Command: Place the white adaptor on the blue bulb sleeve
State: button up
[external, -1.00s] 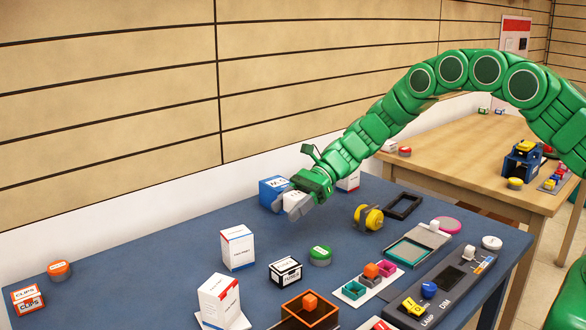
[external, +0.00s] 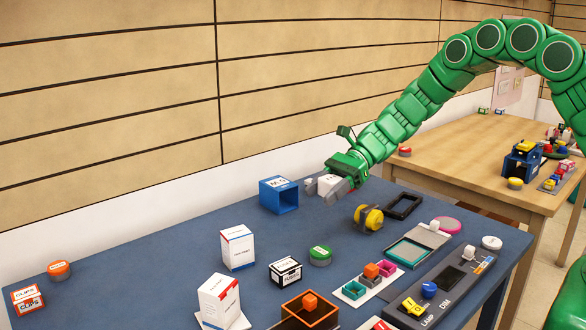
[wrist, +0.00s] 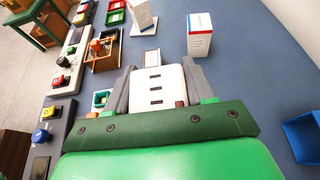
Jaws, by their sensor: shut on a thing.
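My gripper (external: 334,187) is shut on the white adaptor (external: 328,181), which sits between its grey fingers above the back of the blue table. In the wrist view the white adaptor (wrist: 153,90) is a pale block with several dark slots, held between the fingers (wrist: 158,85). The blue bulb sleeve (external: 265,198) is a hollow blue box with a white label on top, standing on the table left of my gripper, apart from it. Its open side faces front right. Part of the blue sleeve (wrist: 300,140) shows at the right edge of the wrist view.
A yellow wheel-like part (external: 371,217) and a black frame (external: 404,206) lie right of my gripper. A tall white box (external: 237,248), a black-and-white box (external: 285,271) and a green-topped puck (external: 320,256) stand in front.

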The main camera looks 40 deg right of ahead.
jog(key=w+d+r+m+t, duration=0.2)
jog(key=w+d+r, duration=0.15)
jog(key=w, duration=0.25)
jog(key=w+d+r+m+t, duration=0.2)
jog(key=w+d+r+t, duration=0.1)
jog(key=w+d, duration=0.3)
jog(key=h, duration=0.1)
send_over(272, 183)
jog(key=s, duration=0.2)
notch_tip(272, 183, down, 7)
jog(key=shift+f, duration=0.2)
jog(key=shift+w+a+f, duration=0.15)
jog(key=shift+w+f, duration=0.75)
jog(key=shift+f, duration=1.6)
jog(key=shift+f, duration=0.1)
jog(key=o, duration=1.1)
jog(key=shift+c, duration=0.2)
